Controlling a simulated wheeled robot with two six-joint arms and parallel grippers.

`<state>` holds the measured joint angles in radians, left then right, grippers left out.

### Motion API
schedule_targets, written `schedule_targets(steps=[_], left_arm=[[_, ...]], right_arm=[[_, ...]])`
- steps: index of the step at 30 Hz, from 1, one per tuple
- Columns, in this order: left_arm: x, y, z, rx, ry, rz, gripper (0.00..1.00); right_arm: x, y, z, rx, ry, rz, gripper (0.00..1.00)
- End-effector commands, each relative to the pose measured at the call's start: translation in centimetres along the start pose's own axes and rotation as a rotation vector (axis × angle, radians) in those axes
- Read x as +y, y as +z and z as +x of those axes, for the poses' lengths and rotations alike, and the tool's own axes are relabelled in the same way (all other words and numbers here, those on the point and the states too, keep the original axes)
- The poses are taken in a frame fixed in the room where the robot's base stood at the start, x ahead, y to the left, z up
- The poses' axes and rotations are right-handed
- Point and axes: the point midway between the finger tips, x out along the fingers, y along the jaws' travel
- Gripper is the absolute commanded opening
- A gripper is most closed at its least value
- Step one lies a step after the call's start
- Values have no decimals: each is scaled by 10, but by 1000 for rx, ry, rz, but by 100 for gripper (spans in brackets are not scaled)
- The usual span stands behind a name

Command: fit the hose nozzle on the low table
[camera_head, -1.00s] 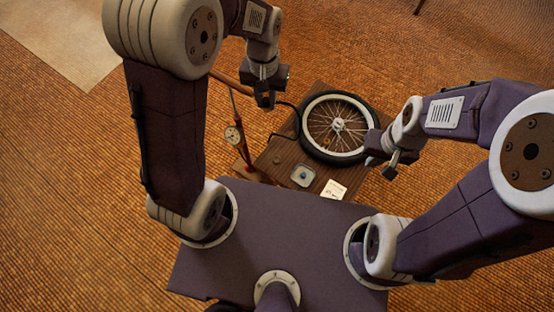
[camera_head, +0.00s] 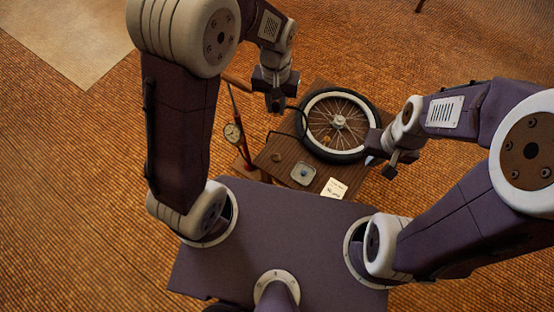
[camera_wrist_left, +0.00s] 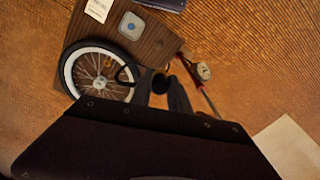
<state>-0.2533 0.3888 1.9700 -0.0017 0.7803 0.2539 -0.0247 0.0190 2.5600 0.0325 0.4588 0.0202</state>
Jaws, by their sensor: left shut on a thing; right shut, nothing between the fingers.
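My left gripper (camera_head: 274,104) is shut on the end of the black hose (camera_head: 303,118), above the low wooden table (camera_head: 272,153), just left of the wheel (camera_head: 340,124). The nozzle itself is hidden between the fingers. In the left wrist view the gripper (camera_wrist_left: 163,88) holds a dark piece near the wheel's rim (camera_wrist_left: 98,72), apart from it as far as I can see. The wheel lies flat, with a white-walled tyre and wire spokes. The valve cannot be made out clearly.
A red pump (camera_head: 241,150) with a round gauge (camera_head: 232,133) and wooden handle stands at the table's left. A small metal dish (camera_head: 303,173) and a paper note (camera_head: 335,188) lie at the near side. Open carpet surrounds the table.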

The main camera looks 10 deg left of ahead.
Motion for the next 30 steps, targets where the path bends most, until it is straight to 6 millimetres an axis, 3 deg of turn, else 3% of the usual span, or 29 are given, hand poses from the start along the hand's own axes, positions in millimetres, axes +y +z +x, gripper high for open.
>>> schedule_targets(steps=[30], left_arm=[[0, 0, 104, -1, 0, 0, 0]], right_arm=[[1, 7, 67, 0, 0, 0, 0]])
